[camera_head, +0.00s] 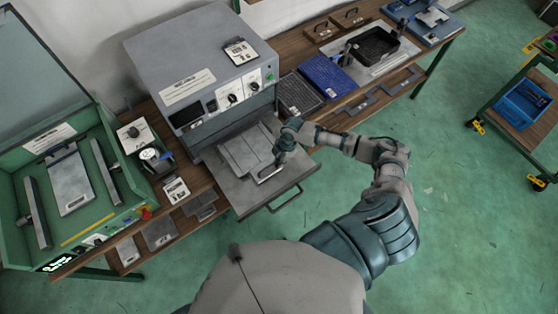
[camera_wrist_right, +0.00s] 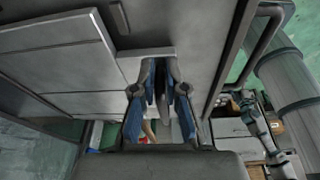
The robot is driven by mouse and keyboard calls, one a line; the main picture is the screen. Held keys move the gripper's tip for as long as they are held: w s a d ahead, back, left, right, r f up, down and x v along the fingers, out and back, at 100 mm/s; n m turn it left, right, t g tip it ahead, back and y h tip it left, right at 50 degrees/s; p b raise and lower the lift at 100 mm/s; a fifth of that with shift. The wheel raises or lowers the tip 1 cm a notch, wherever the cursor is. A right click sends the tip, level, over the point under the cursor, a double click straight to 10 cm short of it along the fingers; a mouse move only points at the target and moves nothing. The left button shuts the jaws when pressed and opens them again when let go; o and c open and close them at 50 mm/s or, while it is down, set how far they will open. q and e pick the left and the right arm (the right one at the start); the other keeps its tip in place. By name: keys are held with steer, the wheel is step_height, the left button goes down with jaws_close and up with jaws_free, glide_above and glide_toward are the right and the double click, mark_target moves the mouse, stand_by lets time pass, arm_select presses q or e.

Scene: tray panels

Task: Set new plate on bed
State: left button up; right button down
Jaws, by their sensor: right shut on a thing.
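The bed (camera_head: 243,200) is a flat grey pull-out tray, drawn out from the front of a big grey machine. A light grey plate (camera_head: 239,154) with straight grooves lies over the bed's middle. My right gripper (camera_head: 277,164) is at the plate's right edge, low over the bed. In the right wrist view the plate (camera_wrist_right: 60,60) fills the upper left, and the gripper's blue fingers (camera_wrist_right: 165,85) are shut on a thin tab at its edge. Whether the plate rests fully on the bed I cannot tell. My left gripper is not in view.
The machine (camera_head: 195,75) stands behind the bed, and the bed's front handle (camera_head: 287,200) sticks out. A blue tray (camera_head: 325,76) and a black tray (camera_head: 373,46) lie on the bench at right. A green open case (camera_head: 17,240) stands left. Green floor is free in front.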

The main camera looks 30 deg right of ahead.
steer(key=shift+f, duration=0.5)
stand_by(0.6)
steer(key=c, duration=1.2)
jaws_free()
steer(key=shift+o, duration=0.3)
steer(key=shift+s+d+f, duration=0.1)
steer(key=v, duration=1.2)
